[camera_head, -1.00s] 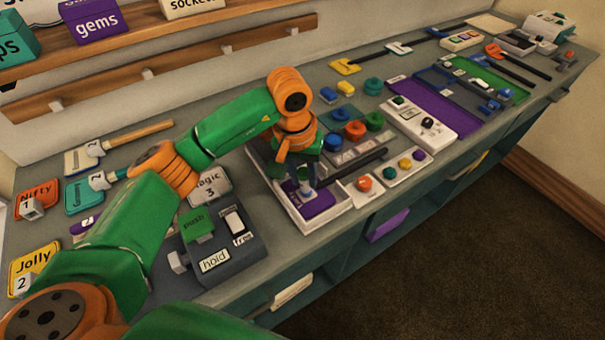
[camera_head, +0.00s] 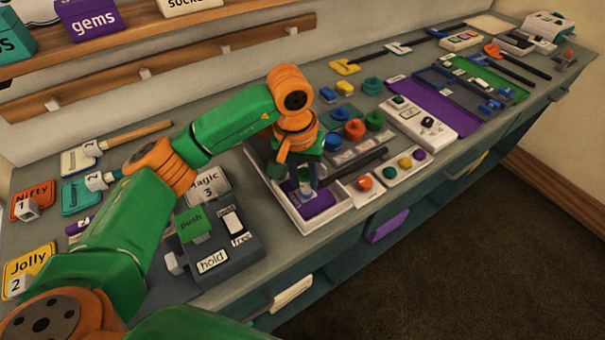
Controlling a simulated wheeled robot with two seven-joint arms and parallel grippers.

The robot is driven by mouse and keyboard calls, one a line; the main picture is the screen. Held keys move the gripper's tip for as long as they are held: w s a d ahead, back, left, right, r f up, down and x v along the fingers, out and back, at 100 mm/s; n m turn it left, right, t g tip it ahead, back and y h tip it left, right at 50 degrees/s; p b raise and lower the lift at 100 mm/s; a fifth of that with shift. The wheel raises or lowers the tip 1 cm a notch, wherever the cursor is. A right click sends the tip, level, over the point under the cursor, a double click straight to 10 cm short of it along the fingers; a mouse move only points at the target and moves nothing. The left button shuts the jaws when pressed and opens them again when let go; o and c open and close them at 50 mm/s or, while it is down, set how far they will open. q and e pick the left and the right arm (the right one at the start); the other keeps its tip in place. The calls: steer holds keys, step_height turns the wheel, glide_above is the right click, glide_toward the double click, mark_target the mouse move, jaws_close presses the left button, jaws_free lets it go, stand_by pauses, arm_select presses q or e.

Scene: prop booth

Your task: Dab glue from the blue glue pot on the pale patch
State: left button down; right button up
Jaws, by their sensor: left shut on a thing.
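My left gripper (camera_head: 306,188) points down over the white tray (camera_head: 328,220) with a purple pad (camera_head: 317,206). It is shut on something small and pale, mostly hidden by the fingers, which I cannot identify. A dark bar (camera_head: 365,162) runs up to the right from beside the gripper. A blue pot (camera_head: 340,114) stands behind the tray, beside an orange pot (camera_head: 354,130) and a green pot (camera_head: 374,121); I cannot tell whether it is the glue pot. I cannot clearly make out the pale patch. My right gripper is out of view.
A dark box with a green "push" block (camera_head: 195,224) stands left of the tray. White panels with coloured knobs (camera_head: 405,163) lie to its right. A purple and green board (camera_head: 437,105) lies further right. The bench's front edge is close to the tray.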

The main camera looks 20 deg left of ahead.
arm_select(q)
steer(key=shift+w+a, duration=0.3)
steer(key=shift+a, duration=0.15)
steer(key=shift+s+d+b, duration=0.3)
steer(key=shift+d+b, duration=0.05)
steer(key=shift+d, duration=0.1)
steer(key=shift+w+a, duration=0.3)
steer(key=shift+a, duration=0.1)
steer(key=shift+s+d+b, duration=0.3)
steer(key=shift+d+b, duration=0.05)
steer(key=shift+d, duration=0.05)
steer(key=shift+w+a, duration=0.15)
step_height(320, 180, up, 7)
steer(key=p, duration=0.5)
steer(key=shift+r, duration=0.1)
